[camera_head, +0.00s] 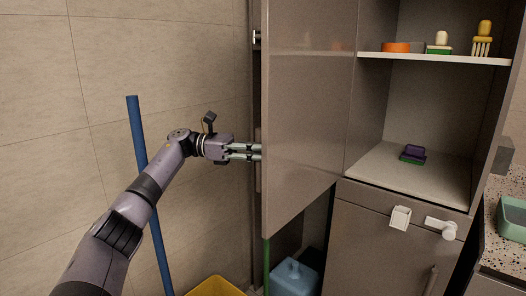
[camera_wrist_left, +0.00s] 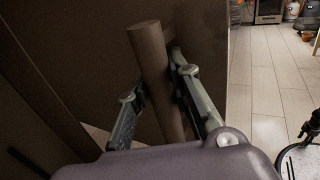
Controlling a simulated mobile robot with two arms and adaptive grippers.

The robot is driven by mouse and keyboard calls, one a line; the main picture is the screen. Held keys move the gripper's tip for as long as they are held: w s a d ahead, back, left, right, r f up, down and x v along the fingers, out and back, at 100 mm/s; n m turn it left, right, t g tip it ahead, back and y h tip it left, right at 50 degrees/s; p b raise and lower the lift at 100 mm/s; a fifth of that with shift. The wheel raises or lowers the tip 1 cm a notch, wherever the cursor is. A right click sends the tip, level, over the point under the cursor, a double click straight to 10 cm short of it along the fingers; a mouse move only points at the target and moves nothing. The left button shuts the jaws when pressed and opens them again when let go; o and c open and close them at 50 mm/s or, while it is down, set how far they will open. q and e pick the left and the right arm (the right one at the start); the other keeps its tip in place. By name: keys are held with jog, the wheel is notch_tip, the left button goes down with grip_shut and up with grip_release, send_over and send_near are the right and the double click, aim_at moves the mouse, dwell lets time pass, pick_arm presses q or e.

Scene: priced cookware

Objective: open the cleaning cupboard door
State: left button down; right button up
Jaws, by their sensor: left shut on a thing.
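The cleaning cupboard door (camera_head: 310,110) is a tall grey-brown panel. It stands swung out, with dark space and stored things showing below its lower edge. My left gripper (camera_head: 258,151) reaches to the door's left edge from the left, its fingertips by the handle. In the left wrist view, the brown bar handle (camera_wrist_left: 151,55) stands between the fingers, and the left gripper (camera_wrist_left: 160,85) is shut on it. In the head view the handle is mostly hidden by the door edge and fingers. My right gripper is not in view.
A blue pole (camera_head: 150,190) leans near my left arm, with a yellow bucket (camera_head: 215,287) below. A blue container (camera_head: 293,278) and green pole (camera_head: 266,265) are under the door. Open shelves (camera_head: 420,178) hold small brushes at right. Tiled floor (camera_wrist_left: 265,85) is clear.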

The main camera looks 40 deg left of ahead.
pick_arm(q)
jog(key=c, duration=1.4)
grip_release()
jog(key=shift+c, duration=0.2)
notch_tip(320, 180, up, 10)
jog(key=shift+r, duration=0.1)
